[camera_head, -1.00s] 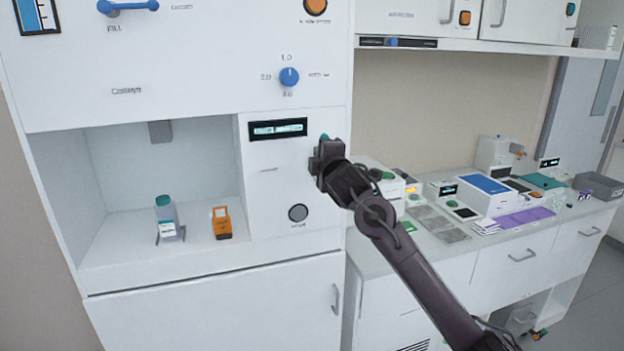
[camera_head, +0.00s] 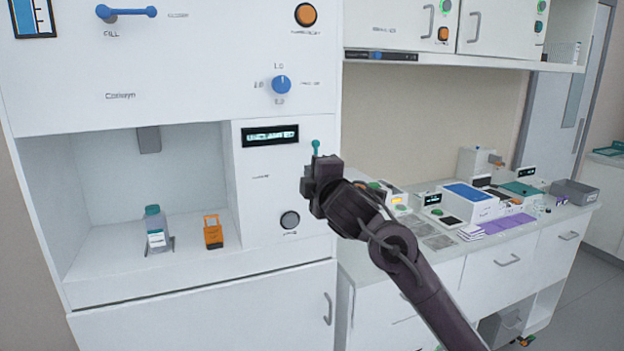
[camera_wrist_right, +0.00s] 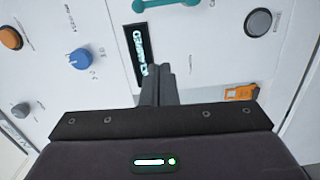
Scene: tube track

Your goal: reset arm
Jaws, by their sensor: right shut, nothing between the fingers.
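My right gripper (camera_head: 310,188) is in front of the white dispenser cabinet's control panel, at its right side. In the right wrist view its two fingers (camera_wrist_right: 158,80) are closed together with nothing between them. A teal lever (camera_head: 315,149) on the panel shows just above the gripper, and it also shows at the top of the wrist view (camera_wrist_right: 165,4); the fingertips look apart from it. The lit display (camera_head: 270,135) is left of the lever. My left gripper is not in view.
A teal-capped bottle (camera_head: 157,230) and an orange item (camera_head: 213,232) stand in the cabinet's alcove. A blue knob (camera_head: 281,85) and a grey round button (camera_head: 290,220) are on the panel. A counter with several devices lies right, under wall cupboards (camera_head: 400,25).

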